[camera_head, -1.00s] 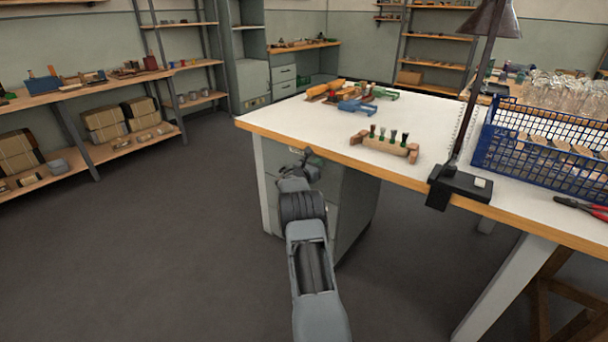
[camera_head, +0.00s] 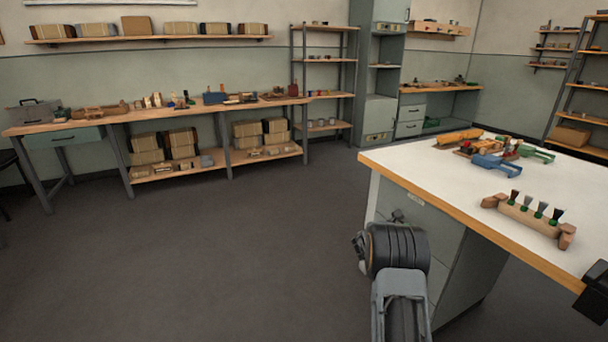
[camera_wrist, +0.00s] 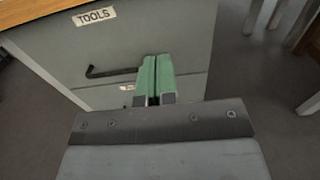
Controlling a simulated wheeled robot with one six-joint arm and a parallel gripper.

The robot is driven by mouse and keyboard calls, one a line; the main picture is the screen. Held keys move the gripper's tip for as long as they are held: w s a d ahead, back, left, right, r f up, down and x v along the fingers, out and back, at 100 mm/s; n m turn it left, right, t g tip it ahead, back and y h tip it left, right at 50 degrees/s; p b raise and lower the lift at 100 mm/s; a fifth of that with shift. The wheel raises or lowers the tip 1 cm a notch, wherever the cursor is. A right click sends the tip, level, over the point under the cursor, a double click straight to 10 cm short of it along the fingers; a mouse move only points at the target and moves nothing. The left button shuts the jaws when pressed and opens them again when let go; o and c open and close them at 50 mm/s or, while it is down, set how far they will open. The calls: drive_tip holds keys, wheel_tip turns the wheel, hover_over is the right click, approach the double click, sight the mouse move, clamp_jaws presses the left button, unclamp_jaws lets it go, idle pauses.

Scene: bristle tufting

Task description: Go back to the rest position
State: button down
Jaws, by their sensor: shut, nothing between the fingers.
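My gripper (camera_wrist: 155,62) shows in the wrist view as two green fingers closed against each other with nothing between them. It points at the grey drawer cabinet (camera_wrist: 190,45) under the white-topped workbench, in front of a drawer with a dark handle (camera_wrist: 110,72) and a "TOOLS" label (camera_wrist: 94,16). I cannot tell the exact gap to the drawer front. In the head view my arm (camera_head: 395,250) is folded low beside the workbench (camera_head: 410,170), below its top, and hides the gripper's fingers.
A wooden block with several dark-tufted brushes (camera_head: 530,215) stands near the workbench edge. Blue and green tools (camera_head: 497,165) lie farther back. A dark clamp base (camera_head: 594,290) sits at the right edge. A long wall bench (camera_head: 180,114) stands far left. The floor (camera_head: 200,250) between is clear.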

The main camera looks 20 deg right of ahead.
drive_tip(key=s+a+r+m+g+y+p, duration=0.1)
drive_tip(key=s+a+r+m+y+p, duration=0.1)
drive_tip(key=s+a+r+m+p, duration=0.3)
drive_tip(key=s+a+r+m+g+y+p, duration=0.1)
drive_tip(key=s+a+r+m+y+p, duration=0.2)
drive_tip(key=r, duration=0.5)
drive_tip(key=s+a+r+m+g+y+p, duration=0.1)
drive_tip(key=s+a+r+m+p, duration=0.15)
drive_tip(key=a+r+p, duration=0.3)
drive_tip(key=s+a+r+m+t+y+p, duration=0.2)
drive_tip(key=s+a+r+m+y+p, duration=0.2)
drive_tip(key=a, duration=0.7)
drive_tip(key=s+a+r+m+t+y+p, duration=0.1)
drive_tip(key=s+a+r+m+y+p, duration=0.4)
drive_tip(key=s+a, duration=0.6)
wheel_tip(320, 180, up, 5)
drive_tip(key=a+y+p, duration=0.1)
drive_tip(key=y+p, duration=0.1)
drive_tip(key=p, duration=0.1)
drive_tip(key=shift+s+a+t+y+p, duration=0.15)
drive_tip(key=shift+a+t+y+p, duration=0.15)
drive_tip(key=shift+t, duration=0.1)
drive_tip(key=shift+f, duration=0.1)
